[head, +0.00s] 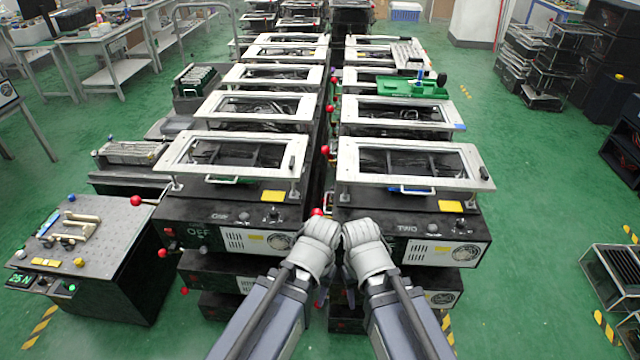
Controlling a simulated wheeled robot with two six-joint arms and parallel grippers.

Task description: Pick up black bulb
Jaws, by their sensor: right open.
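No thing is plainly a black bulb; the nearest match is a small dark knob (441,79) standing on a green board (405,87) on the right row of machines. It is too small to be sure what it is. My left gripper (320,230) and my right gripper (360,234) are pale grey and side by side at the middle, in front of the two nearest machines. Both are far from the green board. The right gripper is open and nothing shows in it. The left gripper's jaws cannot be made out.
Two rows of black machines with white frames (408,146) stand close together, with red ball levers (324,150) in the narrow gap. A dark bench (100,225) with small knobs stands at left. Racks (612,275) stand at right. Green floor (540,190) is open between.

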